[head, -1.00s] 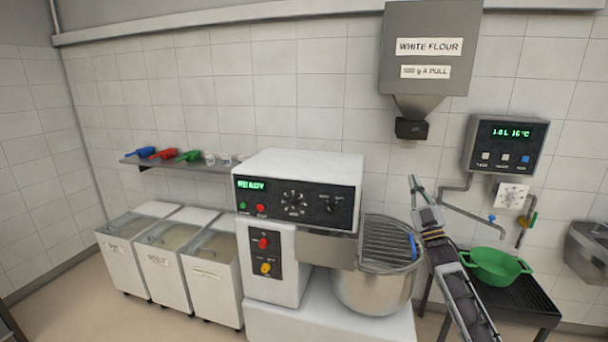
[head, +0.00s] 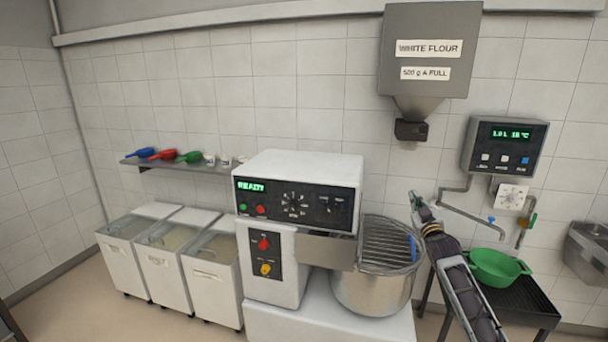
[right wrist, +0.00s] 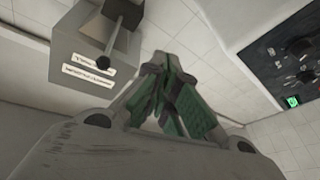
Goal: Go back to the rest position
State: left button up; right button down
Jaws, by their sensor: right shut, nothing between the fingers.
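My right gripper (head: 413,197) is raised in front of the tiled wall, just right of the mixer bowl, with its arm coming up from the lower right. Its fingers are together and empty; the right wrist view shows the closed fingertips (right wrist: 172,62) with nothing between them. My left gripper is in neither view.
The mixer (head: 300,185) with its steel bowl (head: 372,292) and wire guard stands left of my arm. A green pot (head: 495,266) sits on a dark stand (head: 530,300) to the right. The flour dispenser (head: 430,50) hangs above. Ingredient bins (head: 165,275) stand at left.

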jog(key=s+f+m+g+h, duration=0.1)
jog(key=s+f+g, duration=0.2)
jog(key=f, duration=1.2)
jog(key=s+f+g, duration=0.2)
jog(key=f+g, duration=0.1)
jog(key=f, duration=1.2)
jog(key=s+a+f+g, duration=0.2)
jog(key=s+f, duration=0.6)
jog(key=f, duration=0.5)
jog(key=s+a+f+g, duration=0.1)
jog(key=s+f+g, duration=0.1)
jog(key=s+f, duration=0.85)
jog(key=s+a+f+g, duration=0.2)
jog(key=s+f, duration=0.7)
jog(key=s, duration=0.3)
jog(key=s+a+f+m+g, duration=0.1)
jog(key=s+a+f+g, duration=0.15)
jog(key=s+f, duration=0.8)
jog(key=s+a+f+g, duration=0.25)
jog(key=s+f, duration=0.45)
jog(key=s, duration=0.7)
jog(key=s+a+f+g, duration=0.1)
jog(key=s, duration=0.7)
jog(key=s+f+g+y, duration=0.1)
jog(key=s+f, duration=0.1)
jog(key=s, duration=0.7)
jog(key=shift+a+f+g, duration=0.25)
jog(key=shift+a+g, duration=0.1)
jog(key=shift+g, duration=0.05)
